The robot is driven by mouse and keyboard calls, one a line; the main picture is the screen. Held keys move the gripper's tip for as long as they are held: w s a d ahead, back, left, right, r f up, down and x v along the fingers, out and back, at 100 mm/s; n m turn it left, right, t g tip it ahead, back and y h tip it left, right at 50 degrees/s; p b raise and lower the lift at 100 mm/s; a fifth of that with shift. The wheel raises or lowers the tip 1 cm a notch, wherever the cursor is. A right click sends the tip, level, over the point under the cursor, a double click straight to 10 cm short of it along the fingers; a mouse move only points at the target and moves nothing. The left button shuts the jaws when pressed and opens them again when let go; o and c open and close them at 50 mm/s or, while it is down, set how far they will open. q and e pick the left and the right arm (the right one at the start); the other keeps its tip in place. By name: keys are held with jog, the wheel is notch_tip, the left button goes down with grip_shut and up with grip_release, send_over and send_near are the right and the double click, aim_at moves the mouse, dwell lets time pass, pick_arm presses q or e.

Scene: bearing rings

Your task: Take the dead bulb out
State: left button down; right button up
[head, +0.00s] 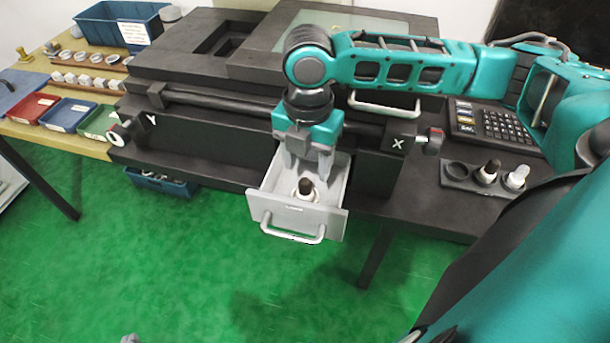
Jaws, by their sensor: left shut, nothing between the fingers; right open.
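A grey drawer (272,211) is pulled out from the front of the black machine. Inside it stands a small bulb (306,187) with a dark top, in a pale round socket (297,196). My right gripper (308,174) points down over the drawer, open, with one finger on each side above the bulb's top. I cannot tell whether the fingers touch it. Only a small grey tip of my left gripper (130,339) shows at the bottom edge, away from the drawer and shut.
A dark holder (456,185) at the right carries a dark-topped bulb (487,173), a whitish bulb (516,178) and an empty round place. A keypad (492,123) lies behind it. Trays and rings lie at the left. The green floor before the drawer is clear.

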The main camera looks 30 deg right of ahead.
aim_at(305, 180)
notch_tip(305, 180, down, 5)
jog(key=shift+w+a+f+b, duration=0.1)
jog(key=shift+w+a+b, duration=0.05)
jog(key=shift+b, duration=0.65)
grip_shut()
